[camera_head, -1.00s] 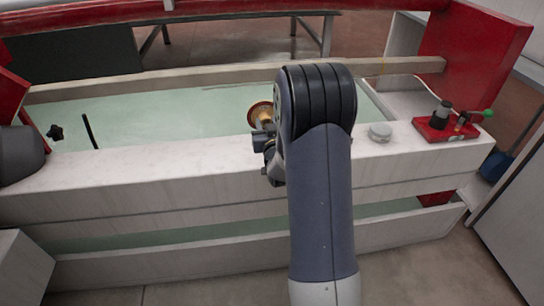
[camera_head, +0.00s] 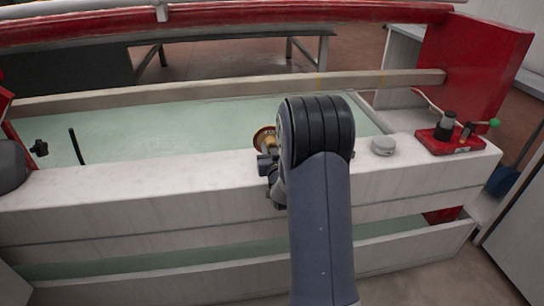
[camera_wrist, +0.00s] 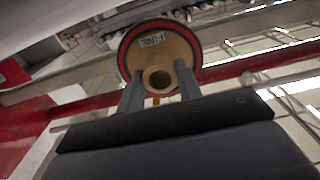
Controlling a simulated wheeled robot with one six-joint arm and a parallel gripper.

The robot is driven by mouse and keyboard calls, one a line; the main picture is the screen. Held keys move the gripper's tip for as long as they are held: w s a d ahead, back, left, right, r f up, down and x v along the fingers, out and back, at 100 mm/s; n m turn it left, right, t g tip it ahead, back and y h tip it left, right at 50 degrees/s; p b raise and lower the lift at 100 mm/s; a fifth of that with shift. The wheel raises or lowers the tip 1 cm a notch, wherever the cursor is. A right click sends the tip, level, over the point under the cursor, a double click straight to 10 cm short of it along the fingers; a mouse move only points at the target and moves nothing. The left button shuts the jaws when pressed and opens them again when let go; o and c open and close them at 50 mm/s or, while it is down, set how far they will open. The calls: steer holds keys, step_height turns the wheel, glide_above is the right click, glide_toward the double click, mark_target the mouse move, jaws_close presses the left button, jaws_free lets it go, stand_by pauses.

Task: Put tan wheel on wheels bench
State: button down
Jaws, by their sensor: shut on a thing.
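The tan wheel (camera_wrist: 180,48) has a dark red rim, a raised hub with a hole, and a label reading "FINE". My gripper (camera_wrist: 158,90) is shut on its hub in the wrist view, one finger on each side. In the head view the wheel (camera_head: 262,137) shows partly behind my arm, above the inner edge of the white machine ledge. The gripper (camera_head: 268,160) is mostly hidden there by my arm. I cannot make out the wheels bench for certain; a dark-topped table (camera_head: 230,36) stands behind the machine.
The white ledge (camera_head: 130,195) runs across the front of a pale green trough (camera_head: 170,125). A grey round knob (camera_head: 383,145) and a red block with a green-tipped lever (camera_head: 450,138) sit on its right part. A red end panel (camera_head: 470,70) rises at right.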

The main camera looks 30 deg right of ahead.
steer(key=shift+f, duration=1)
steer(key=shift+f+b, duration=0.2)
steer(key=shift+b, duration=0.15)
steer(key=c, duration=1)
jaws_free()
steer(key=shift+r, duration=0.1)
